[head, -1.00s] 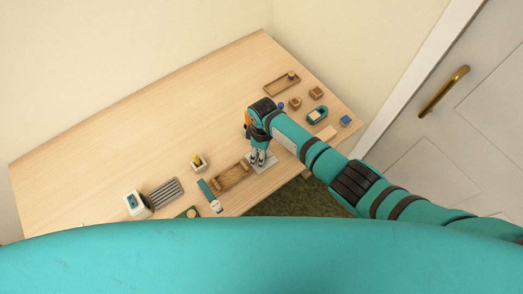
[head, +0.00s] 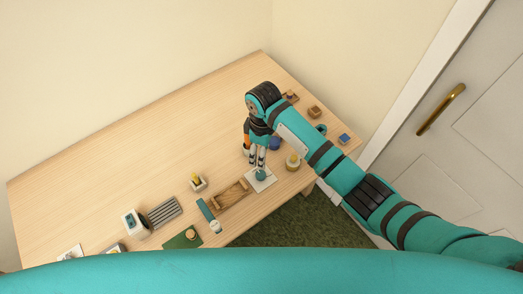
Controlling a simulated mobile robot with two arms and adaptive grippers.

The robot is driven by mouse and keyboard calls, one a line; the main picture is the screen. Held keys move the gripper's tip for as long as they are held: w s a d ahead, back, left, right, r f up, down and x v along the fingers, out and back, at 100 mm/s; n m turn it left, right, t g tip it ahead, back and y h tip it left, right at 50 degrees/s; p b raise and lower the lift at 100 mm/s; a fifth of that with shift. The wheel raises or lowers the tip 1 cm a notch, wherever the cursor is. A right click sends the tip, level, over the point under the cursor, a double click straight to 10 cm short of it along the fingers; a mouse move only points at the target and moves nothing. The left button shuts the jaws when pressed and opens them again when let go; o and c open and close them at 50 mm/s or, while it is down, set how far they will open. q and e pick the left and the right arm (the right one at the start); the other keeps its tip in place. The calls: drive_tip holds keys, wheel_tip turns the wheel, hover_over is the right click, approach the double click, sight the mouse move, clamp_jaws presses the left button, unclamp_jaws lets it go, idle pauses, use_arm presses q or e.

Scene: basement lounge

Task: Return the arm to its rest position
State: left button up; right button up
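My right arm comes in from the right and reaches over the wooden table (head: 130,160). Its gripper (head: 257,164) points down above a white square pad (head: 267,184) near the table's front edge. Its two fingers look apart with nothing between them. A small teal round object (head: 261,175) sits on the pad just below the fingertips; I cannot tell whether they touch it. My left gripper is out of view.
A wooden tray (head: 231,196), a grey ridged block (head: 163,212), a white box (head: 135,224) and a green mat (head: 181,241) lie to the left. A blue ball (head: 274,143) and a yellowish jar (head: 293,162) stand right of the gripper. The back left is clear.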

idle(0.4)
drive_tip(key=s+d+f+m+t+y, duration=0.1)
drive_tip(key=s+d+m, duration=0.15)
drive_tip(key=s, duration=0.25)
drive_tip(key=s+d+f+m+t+y, duration=0.1)
drive_tip(key=s+d+m+y, duration=0.15)
drive_tip(key=s, duration=0.35)
drive_tip(key=s+d+r+m+t+h, duration=0.1)
drive_tip(key=s+d+r+m+h, duration=0.2)
drive_tip(key=s+d, duration=0.4)
drive_tip(key=s+d+r+m+t+h, duration=0.1)
drive_tip(key=s+d+r+m, duration=0.35)
drive_tip(key=d, duration=0.45)
wheel_tip(320, 180, down, 32)
drive_tip(key=s+g+b, duration=0.1)
drive_tip(key=s+b, duration=0.1)
drive_tip(key=b, duration=0.1)
drive_tip(key=s+d+f+g+b, duration=0.1)
drive_tip(key=s+d+f+b, duration=0.1)
drive_tip(key=s+f, duration=1.4)
drive_tip(key=shift+f+n, duration=0.35)
drive_tip(key=shift+f, duration=0.05)
